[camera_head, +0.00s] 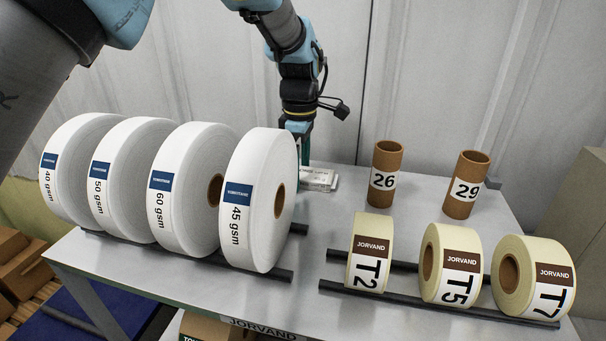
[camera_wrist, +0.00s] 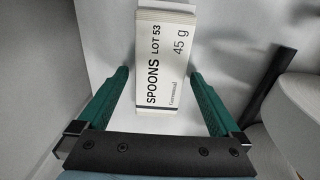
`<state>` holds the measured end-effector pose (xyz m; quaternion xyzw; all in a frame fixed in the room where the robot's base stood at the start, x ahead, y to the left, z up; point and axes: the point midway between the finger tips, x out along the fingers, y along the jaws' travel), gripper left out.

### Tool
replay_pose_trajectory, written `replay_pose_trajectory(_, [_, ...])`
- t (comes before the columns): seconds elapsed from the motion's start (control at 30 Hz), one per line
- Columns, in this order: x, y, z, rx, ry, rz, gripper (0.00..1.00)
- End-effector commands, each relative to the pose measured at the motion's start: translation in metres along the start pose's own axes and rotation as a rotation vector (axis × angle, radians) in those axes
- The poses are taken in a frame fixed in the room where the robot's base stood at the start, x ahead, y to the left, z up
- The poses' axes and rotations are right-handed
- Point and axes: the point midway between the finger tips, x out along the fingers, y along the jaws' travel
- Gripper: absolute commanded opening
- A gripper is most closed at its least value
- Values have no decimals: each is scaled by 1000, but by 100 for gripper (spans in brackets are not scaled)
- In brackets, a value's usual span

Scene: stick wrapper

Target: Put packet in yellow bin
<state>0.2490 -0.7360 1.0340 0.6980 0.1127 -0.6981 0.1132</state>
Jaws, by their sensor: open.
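A white packet printed "SPOONS LOT 53, 45 g" (camera_wrist: 168,60) lies on the grey table. In the head view it shows as a small white stack (camera_head: 320,179) behind the large white rolls. My gripper (camera_wrist: 158,76) is open, with its green fingers on either side of the packet's near end and gaps visible to both. In the head view my gripper (camera_head: 302,150) points down beside the packet, partly hidden by the "45 gsm" roll. I cannot make out a yellow bin in either view.
Several large white rolls (camera_head: 265,200) stand on dark rails at the left. Cream label rolls T2 (camera_head: 370,250), T5 (camera_head: 452,262) and T7 (camera_head: 535,277) sit front right. Brown tubes 26 (camera_head: 386,174) and 29 (camera_head: 465,184) stand behind. Table (camera_head: 340,215) is bare between.

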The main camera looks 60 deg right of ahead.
Motion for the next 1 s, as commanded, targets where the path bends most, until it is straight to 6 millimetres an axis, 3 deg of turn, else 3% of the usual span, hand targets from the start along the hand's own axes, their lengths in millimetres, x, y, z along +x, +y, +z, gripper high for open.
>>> replay_pose_trajectory(0.1, [0,0,0,0,0,0,99])
replay_pose_trajectory(0.87, [0,0,0,0,0,0,13])
replay_pose_trajectory(1.0, [-1,0,0,0,0,0,11])
